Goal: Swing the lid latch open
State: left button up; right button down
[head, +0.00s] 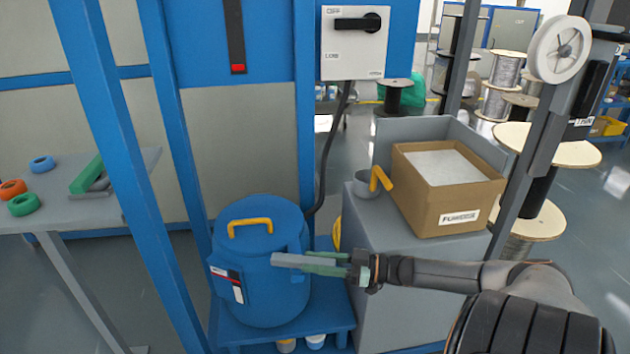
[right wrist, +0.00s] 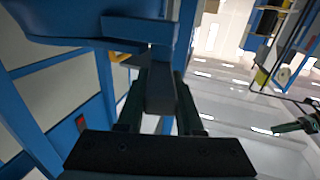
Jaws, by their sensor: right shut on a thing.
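The blue round drum (head: 262,285) stands upright on a blue stand, its lid closed with a yellow handle (head: 250,225) on top. The grey bar of the lid latch (head: 290,260) sticks out across the drum's front right, below the lid edge. My right gripper (head: 322,262) is shut on this bar, its green fingers coming from the right. In the right wrist view the grey bar (right wrist: 160,90) sits between both fingers, and the blue drum (right wrist: 75,20) fills the upper left. The latch's pivot is hidden.
A grey cabinet (head: 375,290) right of the drum carries a cardboard box (head: 450,195) and a cup with a yellow hook (head: 380,178). Blue posts (head: 130,150) stand close at left. A grey table (head: 60,212) holds coloured rings. A black cable hangs behind the drum.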

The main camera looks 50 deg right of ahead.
jog(key=shift+d+f+n+y, duration=0.1)
jog(key=shift+n+y, duration=0.2)
jog(key=shift+y, duration=0.1)
jog(key=c, duration=0.6)
grip_release()
jog(key=shift+w, duration=0.1)
jog(key=shift+o, duration=0.2)
